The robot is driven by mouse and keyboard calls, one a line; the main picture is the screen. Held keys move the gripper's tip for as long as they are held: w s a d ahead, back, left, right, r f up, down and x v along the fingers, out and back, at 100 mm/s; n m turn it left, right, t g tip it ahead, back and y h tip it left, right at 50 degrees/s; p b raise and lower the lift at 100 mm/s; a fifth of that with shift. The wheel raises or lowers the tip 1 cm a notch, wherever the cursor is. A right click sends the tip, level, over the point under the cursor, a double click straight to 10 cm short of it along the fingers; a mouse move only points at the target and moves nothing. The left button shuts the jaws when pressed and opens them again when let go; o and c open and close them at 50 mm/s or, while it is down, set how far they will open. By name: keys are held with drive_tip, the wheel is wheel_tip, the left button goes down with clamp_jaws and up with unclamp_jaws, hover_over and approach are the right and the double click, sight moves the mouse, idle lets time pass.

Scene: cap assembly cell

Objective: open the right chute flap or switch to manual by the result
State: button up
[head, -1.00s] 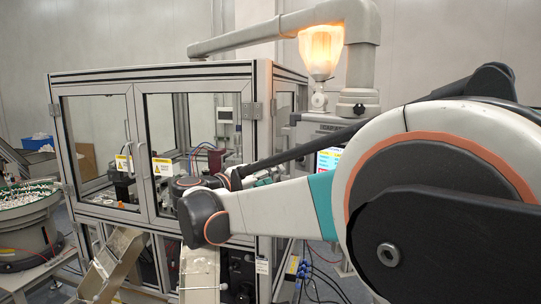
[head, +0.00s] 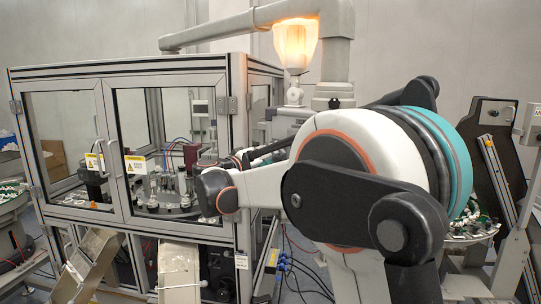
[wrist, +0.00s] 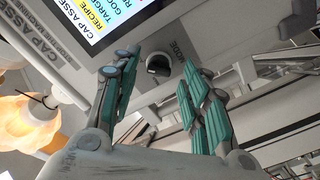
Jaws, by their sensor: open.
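In the wrist view a black mode knob (wrist: 158,65), marked MODE, sits on a grey panel. My gripper (wrist: 155,76) has its two teal fingers spread on either side of the knob in the picture. Nothing is between the pads, and I cannot tell how far they are from the panel. A lit screen (wrist: 105,15) with recipe and target text is above left of the knob. In the head view the right chute (head: 179,268) slopes out under the glass cabinet. Its flap is not clearly told apart. My arm hides the panel and gripper there.
The left chute (head: 88,265) stands beside the right one. The glass cabinet (head: 120,73) has its doors closed. An orange-lit lamp (head: 295,45) hangs from an overhead pipe. Cables (head: 290,265) lie near the floor. A bowl with green and white parts (head: 475,228) is at the right.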

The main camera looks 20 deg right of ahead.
drive_tip(key=shift+d, duration=0.3)
drive_tip(key=shift+w, duration=0.1)
clamp_jaws()
drive_tip(key=shift+n, duration=0.3)
drive_tip(key=shift+f+n+b, duration=0.15)
drive_tip(key=shift+n+b, duration=0.85)
drive_tip(key=shift+n, duration=7.6)
